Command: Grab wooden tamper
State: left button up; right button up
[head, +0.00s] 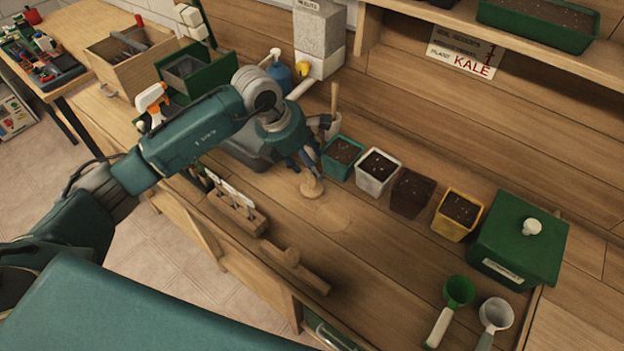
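A wooden tamper (312,187) with a round base is on or just above the bench. It is right below the fingers of my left gripper (303,164), which points down at it. The fingers are at the tamper's upper part, and the gripper hides most of its handle. I cannot tell whether the fingers are closed on it or whether the base touches the bench. My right gripper is not in view.
A row of soil-filled pots, teal (341,157), white (378,172), brown (411,193) and yellow (458,214), stands right of the gripper. Beyond are a green lidded box (518,238) and scoops (457,293). Wooden blocks (236,208) lie near the front edge.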

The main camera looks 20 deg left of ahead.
pick_arm(q)
jog(key=x, duration=0.1)
jog(key=p+x, duration=0.1)
jog(key=x, duration=0.1)
jog(key=shift+a+f, duration=0.25)
jog(key=shift+f, duration=0.1)
jog(key=shift+w+d+f, duration=0.1)
jog(key=shift+f, duration=0.2)
grip_shut()
jog(key=shift+r, duration=0.1)
jog(key=shift+r, duration=0.45)
notch_tip(320, 180, up, 19)
jog(key=b, duration=0.5)
